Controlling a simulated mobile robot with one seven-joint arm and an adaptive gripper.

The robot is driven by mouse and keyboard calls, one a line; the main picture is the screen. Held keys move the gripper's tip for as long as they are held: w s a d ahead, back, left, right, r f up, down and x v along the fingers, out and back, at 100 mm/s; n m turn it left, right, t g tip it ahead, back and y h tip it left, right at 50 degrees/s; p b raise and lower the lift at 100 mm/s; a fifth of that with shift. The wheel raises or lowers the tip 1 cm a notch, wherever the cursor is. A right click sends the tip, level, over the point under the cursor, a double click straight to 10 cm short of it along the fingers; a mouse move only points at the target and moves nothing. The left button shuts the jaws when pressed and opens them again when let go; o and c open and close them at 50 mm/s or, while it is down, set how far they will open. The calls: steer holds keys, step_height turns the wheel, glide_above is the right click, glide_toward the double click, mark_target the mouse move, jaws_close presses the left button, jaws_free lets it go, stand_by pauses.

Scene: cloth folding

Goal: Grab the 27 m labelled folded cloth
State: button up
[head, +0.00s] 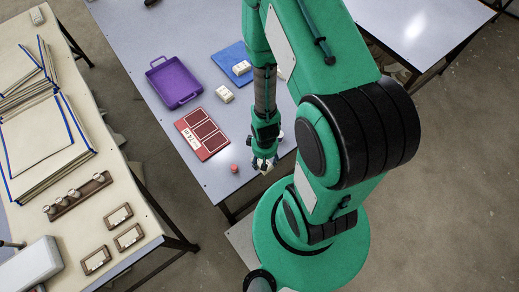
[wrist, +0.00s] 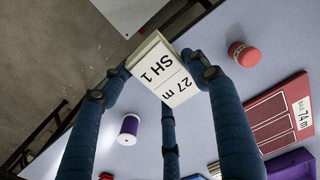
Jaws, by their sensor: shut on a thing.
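The folded cloth (wrist: 160,68) is a small cream block with "27 m" and "SH 1" printed in black on its face. My gripper (wrist: 165,78) is shut on it in the wrist view, with blue-grey fingers against its sides and one finger behind. The label faces the wrist camera. In the head view my gripper (head: 264,163) hangs near the front edge of the grey table (head: 205,160), with a pale bit of the cloth at its tips. I cannot tell the height of the cloth over the table.
A red round piece (head: 234,168) and a red panel board (head: 203,133) labelled "74 m" (wrist: 302,115) lie left of my gripper. A side table (head: 130,200) stands left.

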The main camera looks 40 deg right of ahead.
steer(key=shift+s+a+r, duration=0.1)
steer(key=shift+s+a, duration=0.1)
steer(key=shift+s, duration=0.5)
steer(key=shift+s+a+r, duration=0.1)
steer(key=shift+s+a, duration=0.1)
steer(key=shift+s, duration=0.45)
